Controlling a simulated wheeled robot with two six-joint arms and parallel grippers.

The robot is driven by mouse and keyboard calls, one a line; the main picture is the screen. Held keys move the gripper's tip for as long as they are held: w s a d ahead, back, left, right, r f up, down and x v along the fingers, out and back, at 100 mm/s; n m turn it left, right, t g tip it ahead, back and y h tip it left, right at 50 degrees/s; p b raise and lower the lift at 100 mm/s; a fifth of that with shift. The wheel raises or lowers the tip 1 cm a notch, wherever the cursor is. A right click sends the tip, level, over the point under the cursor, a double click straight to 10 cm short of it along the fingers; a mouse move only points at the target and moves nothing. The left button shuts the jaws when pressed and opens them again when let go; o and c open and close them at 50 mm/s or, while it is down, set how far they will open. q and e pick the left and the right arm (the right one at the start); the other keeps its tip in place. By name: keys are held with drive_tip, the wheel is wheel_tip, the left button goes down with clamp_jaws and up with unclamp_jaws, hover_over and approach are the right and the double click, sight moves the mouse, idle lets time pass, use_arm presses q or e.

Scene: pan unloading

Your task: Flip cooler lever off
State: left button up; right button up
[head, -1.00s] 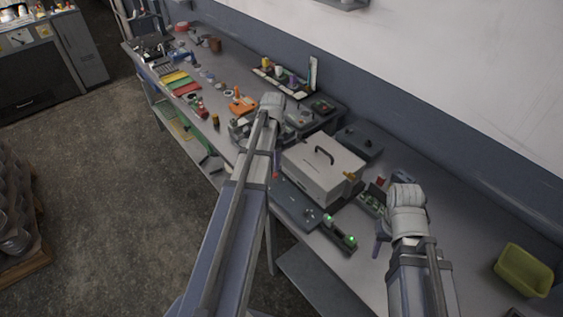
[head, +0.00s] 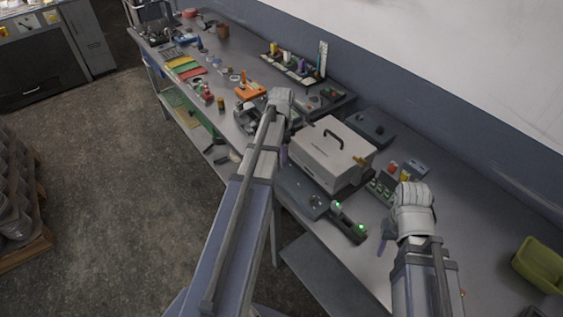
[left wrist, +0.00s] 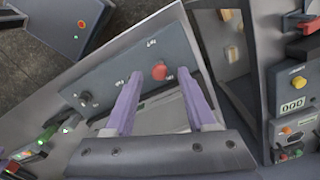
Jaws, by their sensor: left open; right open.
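The white cooler box (head: 322,158) stands on the bench with a dark handle on its lid. A yellow-orange piece (head: 361,161) shows at its right side. In the left wrist view, a blue-grey panel (left wrist: 125,70) carries a red knob (left wrist: 160,72) and a small black switch (left wrist: 86,97). I cannot tell which part is the lever. My left gripper (left wrist: 155,80) is open and empty, its purple fingers over this panel, the red knob between their lines. In the head view it is mostly hidden by my arm. My right gripper (head: 386,238) is open, over the bench to the right.
A device with green lights (head: 347,221) sits at the bench's front edge, beside a dark flat unit (head: 301,192). A dark box (head: 371,127) is behind the cooler. A yellow-green bin (head: 540,264) stands at the far right. Bare bench lies between the right arm and bin.

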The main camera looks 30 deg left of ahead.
use_arm(q)
drive_tip(key=shift+f+b, duration=0.3)
drive_tip(key=shift+f, duration=0.35)
use_arm(e)
drive_tip(key=shift+f, duration=0.6)
use_arm(q)
clamp_jaws()
